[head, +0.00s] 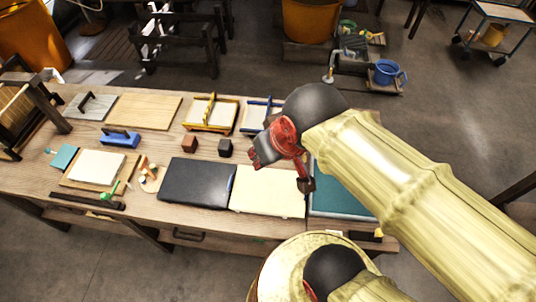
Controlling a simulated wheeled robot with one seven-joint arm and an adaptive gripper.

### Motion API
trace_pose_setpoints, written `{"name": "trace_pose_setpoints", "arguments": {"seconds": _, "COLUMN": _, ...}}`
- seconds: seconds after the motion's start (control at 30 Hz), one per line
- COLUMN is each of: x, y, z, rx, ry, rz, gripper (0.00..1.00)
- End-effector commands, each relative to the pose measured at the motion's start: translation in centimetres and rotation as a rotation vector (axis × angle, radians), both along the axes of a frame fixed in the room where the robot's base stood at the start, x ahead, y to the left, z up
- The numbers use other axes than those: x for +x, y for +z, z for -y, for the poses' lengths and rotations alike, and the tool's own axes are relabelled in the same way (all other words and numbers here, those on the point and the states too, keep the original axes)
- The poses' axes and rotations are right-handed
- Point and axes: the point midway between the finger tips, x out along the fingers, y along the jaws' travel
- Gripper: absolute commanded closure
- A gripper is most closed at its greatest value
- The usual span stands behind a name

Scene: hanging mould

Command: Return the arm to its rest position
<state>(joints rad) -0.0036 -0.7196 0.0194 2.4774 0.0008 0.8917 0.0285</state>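My gripper (280,170) shows in the head view over the right half of the wooden workbench (160,146). It has red links and dark finger pads, and the two fingers look spread apart with nothing between them. My yellow arm reaches in from the lower right and hides part of the bench's right end. The gripper is in front of a cream panel (268,192), and how high it is above the bench is hard to tell.
A black panel (197,182) lies left of the cream one, a teal mat (340,190) right of it. Behind stand two small cubes (190,143) and yellow (210,112) and blue (262,112) frames. A blue bucket (387,72) stands beyond the bench.

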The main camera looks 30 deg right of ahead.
Motion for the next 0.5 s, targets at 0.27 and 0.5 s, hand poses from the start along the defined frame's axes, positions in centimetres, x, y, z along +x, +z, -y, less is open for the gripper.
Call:
{"name": "trace_pose_setpoints", "arguments": {"seconds": 0.27, "x": -0.99, "y": 0.29, "z": 0.13, "rx": -0.016, "ry": 0.023, "rz": 0.019, "gripper": 0.76}}
{"name": "trace_pose_setpoints", "arguments": {"seconds": 0.5, "x": -0.94, "y": -0.45, "z": 0.12, "rx": -0.015, "ry": 0.023, "rz": 0.019, "gripper": 0.76}}
